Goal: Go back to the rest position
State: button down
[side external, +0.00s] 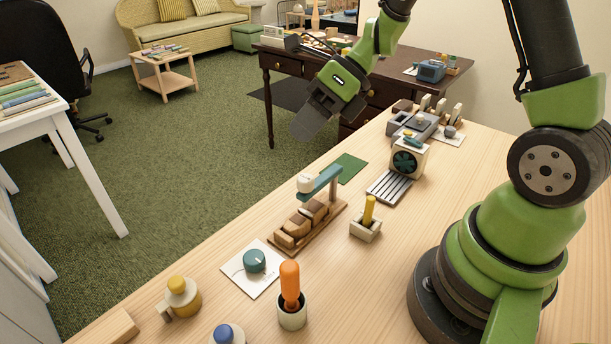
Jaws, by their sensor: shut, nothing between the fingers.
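My gripper (312,118) is at the upper middle of the side external view. It is raised above the far edge of the wooden table (240,225), pointing down and to the left. Its dark fingers are shut with nothing between them. It touches none of the things on the table.
A teal-armed device over a wooden rack (309,222), a cream block with a yellow peg (366,226), a fan box (406,160) and a dial on a white plate (255,261) stand on the table. An orange-handled tool in a cup (291,300) is in front. Bare wood lies at centre right.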

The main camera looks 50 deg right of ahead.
dwell(0.3)
jog(key=s+r+n+t+h, duration=0.1)
jog(key=s+r+n+h, duration=0.2)
jog(key=n, duration=1.1)
jog(key=s+r+n+t+h, duration=0.2)
jog(key=s+r+n+h, duration=0.1)
jog(key=s+r+n, duration=0.6)
jog(key=s+n, duration=0.3)
jog(key=n, duration=0.1)
jog(key=shift+s+a+r+n, duration=0.3)
jog(key=shift+n, duration=0.1)
